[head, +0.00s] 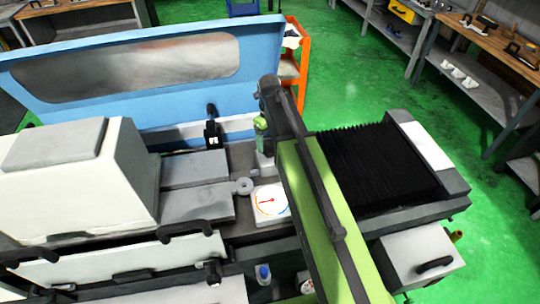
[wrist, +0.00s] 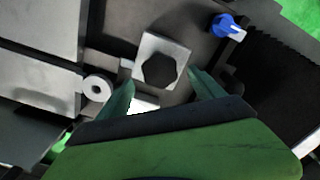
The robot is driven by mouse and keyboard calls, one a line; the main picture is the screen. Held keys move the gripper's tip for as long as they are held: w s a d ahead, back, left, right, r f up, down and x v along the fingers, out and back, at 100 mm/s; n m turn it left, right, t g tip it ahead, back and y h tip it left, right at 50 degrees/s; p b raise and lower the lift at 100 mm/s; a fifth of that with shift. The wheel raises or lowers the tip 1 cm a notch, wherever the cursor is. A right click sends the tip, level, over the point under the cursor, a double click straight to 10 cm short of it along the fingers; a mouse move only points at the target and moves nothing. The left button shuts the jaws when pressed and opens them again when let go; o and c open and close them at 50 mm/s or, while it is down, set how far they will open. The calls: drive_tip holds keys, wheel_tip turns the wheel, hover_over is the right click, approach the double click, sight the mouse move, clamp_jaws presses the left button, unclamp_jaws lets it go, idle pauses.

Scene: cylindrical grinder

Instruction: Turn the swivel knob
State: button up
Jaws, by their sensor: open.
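A black six-sided knob (wrist: 159,70) sits on a pale square block (wrist: 147,48) in the wrist view; it looks like the swivel knob, though no label shows. My gripper (wrist: 161,79) is open, with one green finger to the left of the black knob and one to the right. I see gaps between the fingers and the knob; their height relative to it is unclear. In the head view my gripper (head: 262,133) hangs above the pale block (head: 265,164), and the knob is hidden there. A blue knob (wrist: 228,26) stands at the upper right of the wrist view.
A white dial with a red pointer (head: 269,201) lies just in front of the block. A grey ring (head: 244,186) is left of it. The blue guard (head: 190,100) rises behind. Black bellows (head: 375,160) lie to the right, and a white housing (head: 85,180) stands left.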

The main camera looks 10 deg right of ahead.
sight(269, 147)
wheel_tip(269, 147, down, 3)
drive_tip(key=shift+f+b, duration=0.2)
drive_tip(key=shift+b, duration=0.75)
drive_tip(key=shift+r, duration=0.1)
drive_tip(key=shift+c, duration=0.5)
drive_tip(key=c, duration=1.3)
